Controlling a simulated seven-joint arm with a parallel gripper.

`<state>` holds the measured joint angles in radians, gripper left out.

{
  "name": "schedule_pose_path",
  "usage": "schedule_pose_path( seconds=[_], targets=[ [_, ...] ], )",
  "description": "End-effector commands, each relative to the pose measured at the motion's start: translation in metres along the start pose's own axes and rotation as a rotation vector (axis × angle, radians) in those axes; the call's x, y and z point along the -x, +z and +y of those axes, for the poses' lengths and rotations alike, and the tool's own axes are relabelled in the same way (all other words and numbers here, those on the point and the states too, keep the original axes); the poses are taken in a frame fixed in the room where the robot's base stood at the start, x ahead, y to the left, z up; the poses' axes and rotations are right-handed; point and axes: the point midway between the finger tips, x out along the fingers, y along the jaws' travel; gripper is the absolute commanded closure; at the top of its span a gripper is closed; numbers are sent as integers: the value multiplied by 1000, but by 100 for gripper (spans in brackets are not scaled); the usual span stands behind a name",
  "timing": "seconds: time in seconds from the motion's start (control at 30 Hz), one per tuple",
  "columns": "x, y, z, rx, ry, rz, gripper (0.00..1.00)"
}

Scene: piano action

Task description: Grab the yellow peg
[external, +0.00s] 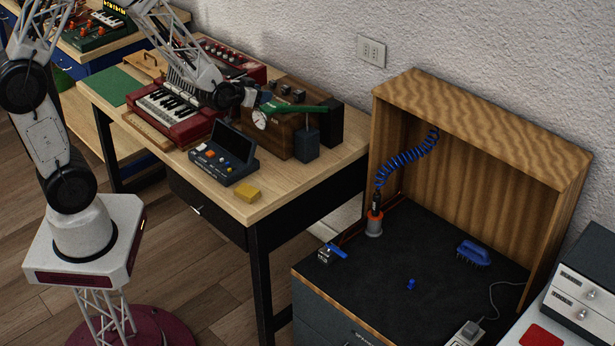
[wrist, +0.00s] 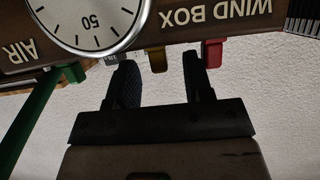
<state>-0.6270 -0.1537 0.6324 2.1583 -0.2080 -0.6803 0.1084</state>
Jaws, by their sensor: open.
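The yellow peg (wrist: 157,60) sticks out from the edge of a dark wooden box lettered "WIND BOX" (wrist: 215,18) in the wrist view. My gripper (wrist: 159,76) is open, with one dark finger on each side of the peg and nothing held. The peg's tip shows between the fingertips, with gaps on both sides; I cannot tell the depth. In the external view my gripper (external: 250,98) is at the left side of the wooden box (external: 283,132), and the peg cannot be made out there.
A red peg (wrist: 212,52) sits just right of the right finger, and a grey peg (wrist: 111,59) sits by the left finger. A round gauge (wrist: 88,20) and a green lever (wrist: 45,112) are at left. A red keyboard (external: 170,108) stands beside the box.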

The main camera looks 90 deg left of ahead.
Motion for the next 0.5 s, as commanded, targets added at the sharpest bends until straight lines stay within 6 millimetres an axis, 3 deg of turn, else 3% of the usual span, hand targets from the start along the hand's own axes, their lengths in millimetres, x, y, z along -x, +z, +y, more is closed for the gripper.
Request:
schedule_pose_path(
  seconds=[0.2, 0.5],
  targets=[
    [0, 0, 0, 0, 0, 0, 53],
    [0, 0, 0, 0, 0, 0, 99]
  ],
)
